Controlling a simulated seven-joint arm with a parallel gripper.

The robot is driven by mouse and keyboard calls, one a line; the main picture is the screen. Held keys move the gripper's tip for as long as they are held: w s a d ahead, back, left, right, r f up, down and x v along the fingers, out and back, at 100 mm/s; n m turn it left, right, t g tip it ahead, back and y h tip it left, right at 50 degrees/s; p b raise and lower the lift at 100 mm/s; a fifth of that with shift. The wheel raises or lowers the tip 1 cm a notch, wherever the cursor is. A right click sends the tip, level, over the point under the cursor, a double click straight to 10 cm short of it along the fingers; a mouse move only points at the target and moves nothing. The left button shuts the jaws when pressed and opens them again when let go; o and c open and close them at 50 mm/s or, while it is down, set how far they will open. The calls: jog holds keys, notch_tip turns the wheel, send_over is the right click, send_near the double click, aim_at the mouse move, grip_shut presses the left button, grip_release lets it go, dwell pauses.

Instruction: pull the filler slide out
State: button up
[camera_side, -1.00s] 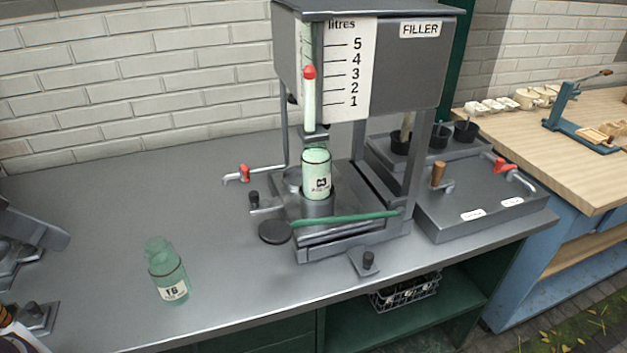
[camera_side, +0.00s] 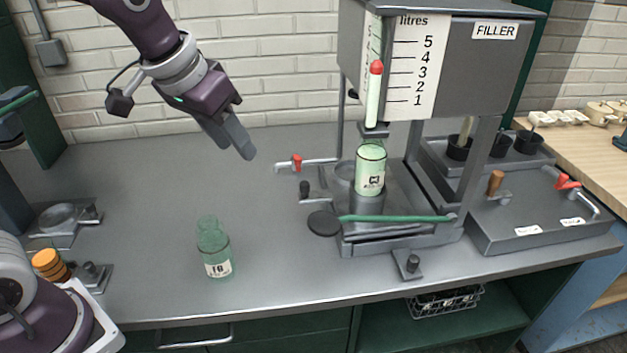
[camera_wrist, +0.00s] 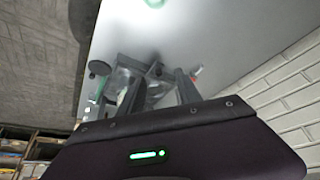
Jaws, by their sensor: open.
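The filler (camera_side: 455,70) is a dark grey box on posts with a litre scale and a red float. Below its spout, a green glass bottle (camera_side: 370,172) stands upright in a grey round holder (camera_side: 366,205) on the filler's base. The slide is not clearly distinct from the base (camera_side: 395,243) around the holder. A green bar (camera_side: 395,218) crosses the front of the base, with a black disc (camera_side: 324,223) near its left end. My gripper (camera_side: 240,148) is open and empty, in the air left of the filler and clear of it. The disc also shows in the wrist view (camera_wrist: 99,68).
A second green bottle (camera_side: 214,250) stands on the bench to the left. A red-handled tap (camera_side: 297,162) is left of the filler. A grey unit (camera_side: 535,210) with levers stands to its right. The bench (camera_side: 150,190) between my arm and the filler is mostly clear.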

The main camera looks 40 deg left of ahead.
send_near(304, 183)
jog(key=x, duration=0.8)
jog(key=shift+w+f, duration=0.15)
jog(key=shift+f, duration=0.2)
jog(key=shift+g, duration=0.3)
grip_shut()
